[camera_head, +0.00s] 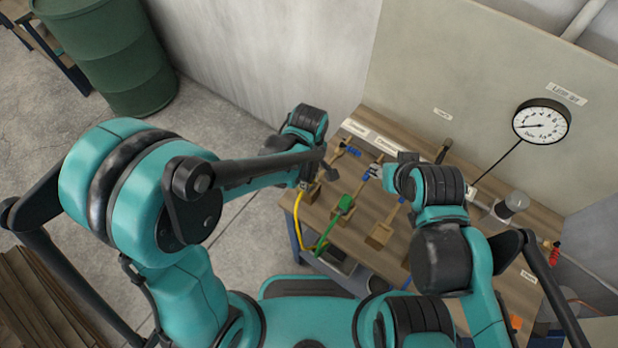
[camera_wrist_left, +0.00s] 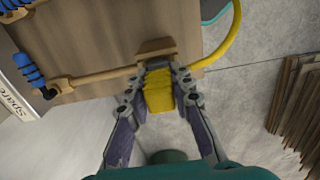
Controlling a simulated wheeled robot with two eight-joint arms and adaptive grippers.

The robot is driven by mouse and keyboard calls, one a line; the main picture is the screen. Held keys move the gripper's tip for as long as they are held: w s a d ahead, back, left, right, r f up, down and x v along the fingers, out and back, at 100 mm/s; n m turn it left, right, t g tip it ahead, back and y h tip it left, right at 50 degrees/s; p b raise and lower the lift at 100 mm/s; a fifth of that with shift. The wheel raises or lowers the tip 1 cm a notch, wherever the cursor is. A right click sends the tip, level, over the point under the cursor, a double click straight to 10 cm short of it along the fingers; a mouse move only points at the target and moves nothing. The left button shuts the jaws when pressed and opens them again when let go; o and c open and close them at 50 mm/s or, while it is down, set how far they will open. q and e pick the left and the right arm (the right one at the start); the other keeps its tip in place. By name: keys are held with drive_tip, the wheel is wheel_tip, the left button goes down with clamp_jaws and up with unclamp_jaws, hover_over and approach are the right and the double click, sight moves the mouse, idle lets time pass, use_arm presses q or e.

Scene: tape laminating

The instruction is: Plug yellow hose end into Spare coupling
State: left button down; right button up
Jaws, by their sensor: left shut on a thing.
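My left gripper (camera_wrist_left: 158,88) is shut on the yellow hose end (camera_wrist_left: 158,95), a ribbed yellow grip beside a small wooden block (camera_wrist_left: 155,48). In the head view my left gripper (camera_head: 306,184) is at the table's left edge, mostly hidden by my arm, with the yellow hose (camera_head: 298,215) hanging below it. The Spare label (camera_wrist_left: 12,88) shows in the left wrist view, with a blue coupling (camera_wrist_left: 28,70) close to it on a wooden piece. My right gripper (camera_head: 377,171) is over the table's middle; its jaw opening is unclear.
A green hose end (camera_head: 345,204) is at the wooden table's front, right of the yellow hose. Another blue coupling (camera_wrist_left: 12,4) lies beyond the first. A round gauge (camera_head: 541,121) is on the back panel. A green barrel (camera_head: 108,55) stands on the floor at the left.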

idle(0.3)
use_arm(q)
drive_tip(key=c, duration=1.3)
unclamp_jaws()
drive_tip(key=shift+o, duration=0.6)
drive_tip(key=o, duration=0.4)
drive_tip(key=shift+r+p, duration=2.7)
drive_tip(key=shift+r, duration=0.85)
